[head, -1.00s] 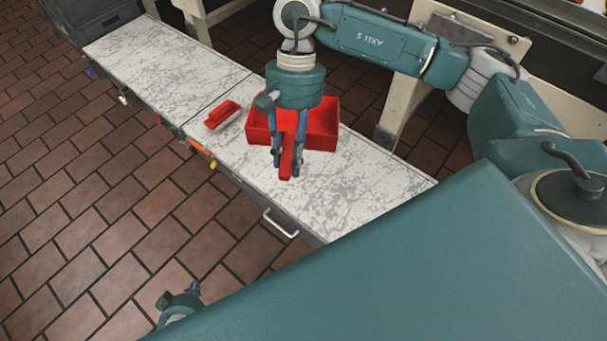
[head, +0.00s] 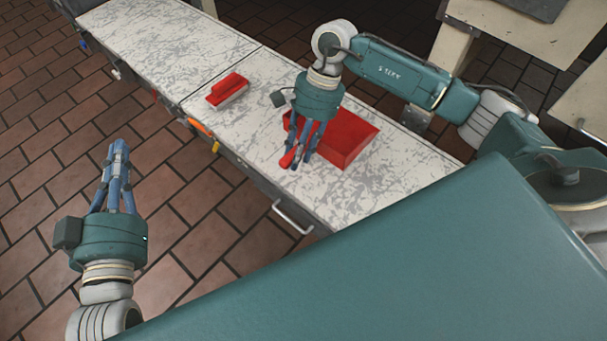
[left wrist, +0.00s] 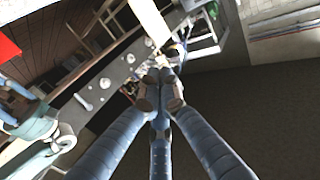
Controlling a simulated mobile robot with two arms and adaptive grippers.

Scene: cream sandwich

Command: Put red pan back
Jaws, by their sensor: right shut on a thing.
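The red pan (head: 350,135) is at the right part of the speckled counter in the head view. Its flat outer face shows and its open side is not visible, so it appears turned over or strongly tilted. My right gripper (head: 300,160) is shut on the pan's handle, which the fingers partly hide. I cannot tell whether the pan touches the counter. My left gripper (head: 118,150) is empty, with its fingertips drawn together, over the floor in front of the counter. Its fingers also converge in the left wrist view (left wrist: 160,85).
A smaller red object (head: 228,90) with a pale side lies on the counter (head: 180,50), left of the pan. A drawer handle (head: 292,218) and orange and yellow knobs (head: 205,132) stick out from the counter front. The counter's left part is clear.

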